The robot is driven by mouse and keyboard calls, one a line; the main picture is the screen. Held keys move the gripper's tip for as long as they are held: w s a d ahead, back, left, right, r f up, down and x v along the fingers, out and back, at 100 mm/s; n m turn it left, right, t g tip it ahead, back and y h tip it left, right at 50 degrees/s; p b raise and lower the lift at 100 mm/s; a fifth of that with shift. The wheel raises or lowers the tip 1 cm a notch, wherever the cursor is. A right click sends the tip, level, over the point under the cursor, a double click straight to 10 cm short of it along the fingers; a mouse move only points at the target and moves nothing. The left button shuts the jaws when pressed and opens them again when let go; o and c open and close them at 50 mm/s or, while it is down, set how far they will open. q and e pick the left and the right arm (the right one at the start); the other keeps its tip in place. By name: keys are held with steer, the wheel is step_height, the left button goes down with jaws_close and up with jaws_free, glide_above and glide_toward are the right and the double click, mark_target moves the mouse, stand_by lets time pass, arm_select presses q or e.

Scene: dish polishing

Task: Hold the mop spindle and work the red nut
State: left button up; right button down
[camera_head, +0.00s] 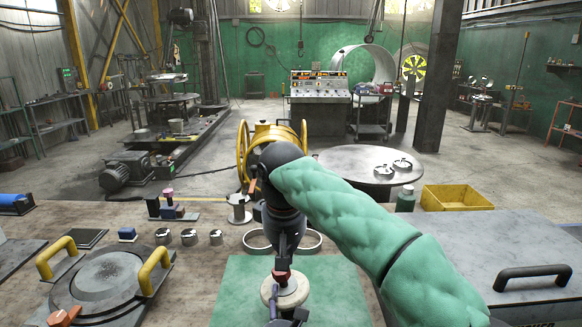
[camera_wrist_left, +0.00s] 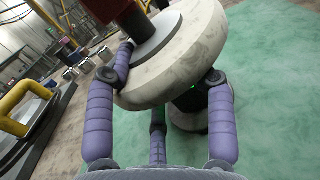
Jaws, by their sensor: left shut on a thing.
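A cream, round mop wheel (camera_head: 291,294) is held upright-to-tilted above the green mat (camera_head: 235,295); it fills the middle of the left wrist view (camera_wrist_left: 180,62). My left gripper (camera_head: 287,314), at the bottom of the head view, has its purple fingers (camera_wrist_left: 165,90) shut around the wheel. A small red part, seemingly the nut (camera_head: 283,274), sits just above the wheel; a dark red part (camera_wrist_left: 112,8) shows beyond the grey flange in the wrist view. My right gripper (camera_head: 284,250) comes down from above, close to the red part. Its fingertips are too small to read.
A round plate (camera_head: 107,275) with yellow handles lies left. Several small metal cups (camera_head: 189,237) stand beyond it, and a metal ring (camera_head: 311,240) lies behind the mat. A grey case (camera_head: 495,235) with a black handle is at right. My green-sleeved arm crosses the middle.

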arm_select(q)
steer(key=shift+s+f, duration=0.15)
steer(key=shift+f, duration=0.65)
steer(key=o, duration=1.1)
steer(key=shift+o, duration=0.2)
steer(key=shift+r, duration=0.2)
steer(key=shift+r, duration=0.25)
